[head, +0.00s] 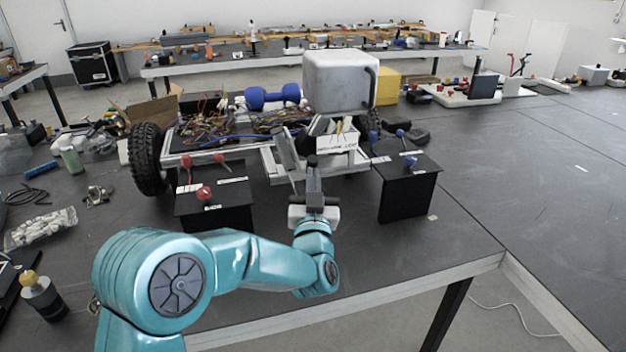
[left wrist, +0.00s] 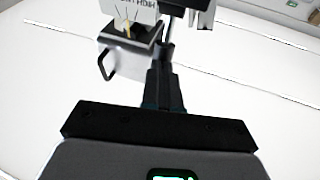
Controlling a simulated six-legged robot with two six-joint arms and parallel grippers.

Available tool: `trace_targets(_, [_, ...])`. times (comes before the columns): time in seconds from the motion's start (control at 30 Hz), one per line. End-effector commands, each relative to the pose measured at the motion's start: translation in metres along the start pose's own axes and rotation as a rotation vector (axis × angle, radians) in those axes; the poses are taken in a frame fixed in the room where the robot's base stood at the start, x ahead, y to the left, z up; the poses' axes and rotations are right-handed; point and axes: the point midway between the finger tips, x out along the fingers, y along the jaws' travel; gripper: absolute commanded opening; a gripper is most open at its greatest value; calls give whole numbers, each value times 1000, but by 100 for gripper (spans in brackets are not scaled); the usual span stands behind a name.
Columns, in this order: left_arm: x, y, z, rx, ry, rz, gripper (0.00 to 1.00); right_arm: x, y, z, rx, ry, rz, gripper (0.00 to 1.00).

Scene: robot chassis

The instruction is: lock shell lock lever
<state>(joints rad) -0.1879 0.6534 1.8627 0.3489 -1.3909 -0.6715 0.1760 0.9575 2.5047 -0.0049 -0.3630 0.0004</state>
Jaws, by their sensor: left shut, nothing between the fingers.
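The robot chassis (head: 240,135) stands on the dark table, with wires and a wheel showing. A white label plate (head: 338,143) with dark print and small yellow marks sits at its front; I cannot read it surely. A grey slanted bar (head: 284,152), possibly the lock lever, stands left of the plate. My left gripper (head: 314,172) is shut and empty, just below the plate and right of the bar. My right gripper is not in view.
A black box with red knobs (head: 213,200) stands left of my gripper, and one with blue knobs (head: 407,185) stands right. A pale boxy shell with a handle (head: 338,82) rises behind. The table's front right is clear.

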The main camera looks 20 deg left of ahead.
Motion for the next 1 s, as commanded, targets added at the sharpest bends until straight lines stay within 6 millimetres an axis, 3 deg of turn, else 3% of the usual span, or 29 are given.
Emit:
trace_targets(0.37, [10,-3,-12,-36,-123,0,0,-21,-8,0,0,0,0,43])
trace_targets(0.8, [37,-10,-23,-123,-460,-2,0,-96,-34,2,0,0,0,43])
trace_targets(1.0, [42,-11,-19,-158,-578,-1,0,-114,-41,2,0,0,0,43])
